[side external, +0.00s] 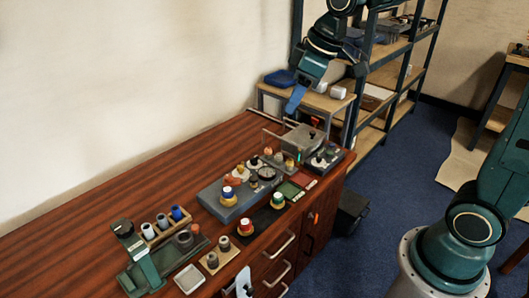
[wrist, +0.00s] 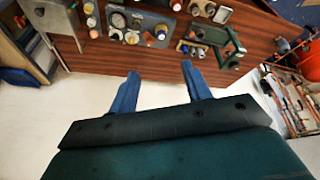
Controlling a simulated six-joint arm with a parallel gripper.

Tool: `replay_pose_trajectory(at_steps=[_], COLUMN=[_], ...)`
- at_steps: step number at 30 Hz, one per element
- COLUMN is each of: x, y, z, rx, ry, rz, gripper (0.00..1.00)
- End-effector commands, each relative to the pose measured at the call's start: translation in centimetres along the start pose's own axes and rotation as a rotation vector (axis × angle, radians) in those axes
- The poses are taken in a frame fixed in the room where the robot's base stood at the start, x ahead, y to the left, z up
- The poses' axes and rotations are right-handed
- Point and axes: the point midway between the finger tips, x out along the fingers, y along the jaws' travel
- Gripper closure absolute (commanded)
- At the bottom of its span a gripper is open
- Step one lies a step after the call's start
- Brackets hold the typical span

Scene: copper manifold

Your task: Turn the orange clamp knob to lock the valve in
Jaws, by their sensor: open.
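A grey fixture block (side external: 208,199) sits on the wooden bench in the side view. An orange part (side external: 232,182) shows on it and may be the clamp knob, but it is too small to be sure. A valve-like part with a blue top (side external: 228,193) stands at the block's front. In the wrist view the fixtures are small at the top edge, and I cannot pick out the knob there. My gripper (side external: 296,99) is high beyond the bench's far end, away from the fixture. Its two blue fingers are apart and empty in the wrist view (wrist: 160,70).
A green press (side external: 138,258) and a holder with blue and grey cylinders (side external: 164,226) stand at the near end. Shelving (side external: 385,75) stands behind. The bench's left side is bare. An orange bucket (wrist: 305,58) shows in the wrist view.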

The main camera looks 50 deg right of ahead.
Motion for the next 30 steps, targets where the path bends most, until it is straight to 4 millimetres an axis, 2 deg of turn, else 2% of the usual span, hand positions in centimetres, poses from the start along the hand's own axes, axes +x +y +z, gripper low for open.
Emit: replay_pose_trajectory(at_steps=[6,15,22,30], x=[4.2,10.7,16.4,23.0], y=[2.5,5.6,7.7,9.6], z=[-3.0,-5.9,-7.1,-7.4], rx=[-0.095,-0.223,-0.317,-0.415], ry=[-0.011,-0.012,-0.003,0.017], rz=[-0.047,-0.113,-0.165,-0.223], gripper=[0.51,0.51,0.51,0.51])
